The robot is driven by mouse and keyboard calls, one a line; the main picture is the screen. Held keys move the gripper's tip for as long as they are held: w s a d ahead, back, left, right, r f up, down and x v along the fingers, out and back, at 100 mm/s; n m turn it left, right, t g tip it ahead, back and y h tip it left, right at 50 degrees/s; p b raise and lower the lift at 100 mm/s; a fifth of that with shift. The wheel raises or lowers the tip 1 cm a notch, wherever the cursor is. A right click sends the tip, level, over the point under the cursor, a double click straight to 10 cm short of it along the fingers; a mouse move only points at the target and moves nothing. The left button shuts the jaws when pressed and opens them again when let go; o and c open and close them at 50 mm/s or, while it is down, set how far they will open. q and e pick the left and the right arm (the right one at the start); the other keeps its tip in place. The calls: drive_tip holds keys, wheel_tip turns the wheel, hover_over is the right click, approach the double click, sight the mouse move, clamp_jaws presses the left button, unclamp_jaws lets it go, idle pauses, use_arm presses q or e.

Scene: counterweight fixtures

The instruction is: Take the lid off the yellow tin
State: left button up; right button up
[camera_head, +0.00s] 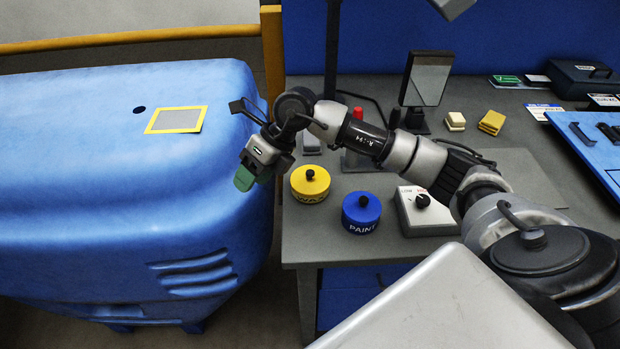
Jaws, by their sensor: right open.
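The yellow tin (310,188), marked WAX, stands upright near the left edge of the grey table. Its yellow lid (312,178) with a black knob is on top. My right gripper (246,180) is to the left of the tin, past the table's edge and beside the blue machine housing. It is open, with green fingertips, and I see nothing between them. A small part of its fingers is hidden by the gripper body. My left gripper does not show.
A blue tin (361,216) marked PAINT stands right of the yellow tin. A control box (428,224) with a black knob is beside it. A mirror (424,84), yellow blocks (491,122) and a blue tray (596,158) are farther back. The blue housing (110,200) borders the table on the left.

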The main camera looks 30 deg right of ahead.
drive_tip(key=w+d+r+m+g+h, duration=0.15)
drive_tip(key=d+h, duration=0.55)
drive_tip(key=d, duration=0.7)
drive_tip(key=p, duration=0.1)
hover_over(310, 171)
drive_tip(key=f, duration=0.2)
drive_tip(key=s+f, duration=0.1)
drive_tip(key=f, duration=0.1)
drive_tip(key=shift+a+f, duration=0.1)
drive_tip(key=shift+f, duration=0.15)
drive_tip(key=shift+w+f+p, duration=0.15)
drive_tip(key=shift+f+p, duration=0.4)
drive_tip(key=shift+f, duration=0.05)
drive_tip(key=f, duration=0.1)
drive_tip(key=f+p, duration=0.1)
drive_tip(key=f, duration=0.1)
drive_tip(key=shift+w+f, duration=0.25)
drive_tip(key=shift+f, duration=0.4)
drive_tip(key=shift+c, duration=0.5)
clamp_jaws()
